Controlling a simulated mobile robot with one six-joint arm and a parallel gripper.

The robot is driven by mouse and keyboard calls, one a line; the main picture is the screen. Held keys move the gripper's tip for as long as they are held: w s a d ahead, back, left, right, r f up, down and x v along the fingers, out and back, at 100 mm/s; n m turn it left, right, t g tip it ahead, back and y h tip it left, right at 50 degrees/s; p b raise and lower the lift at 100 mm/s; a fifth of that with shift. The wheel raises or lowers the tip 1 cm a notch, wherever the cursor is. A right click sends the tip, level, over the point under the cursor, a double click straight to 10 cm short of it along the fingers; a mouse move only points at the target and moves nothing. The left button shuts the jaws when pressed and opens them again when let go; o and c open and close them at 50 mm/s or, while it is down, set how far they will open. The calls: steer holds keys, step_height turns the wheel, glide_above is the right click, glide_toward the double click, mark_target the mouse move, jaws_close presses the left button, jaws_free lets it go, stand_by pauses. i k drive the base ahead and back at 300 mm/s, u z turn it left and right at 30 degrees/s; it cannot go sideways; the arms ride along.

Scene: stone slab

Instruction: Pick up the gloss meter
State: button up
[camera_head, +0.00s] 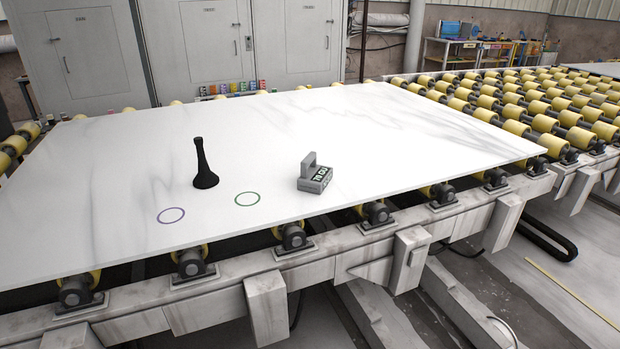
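A small grey box-shaped device with a raised handle and a dark display face, which looks like the gloss meter (314,179), sits upright on the white marble-patterned stone slab (380,130). It is near the slab's front edge, right of centre. My gripper is not in view.
A black flared object with a tall neck (204,168) stands left of the meter. Yellow rollers (515,128) carry the slab and extend right. Grey cabinets (210,45) stand behind. The slab's right half is clear.

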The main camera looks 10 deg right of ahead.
mark_target(314, 178)
steer(key=z, duration=0.15)
steer(key=i, duration=0.95)
steer(key=u, duration=0.1)
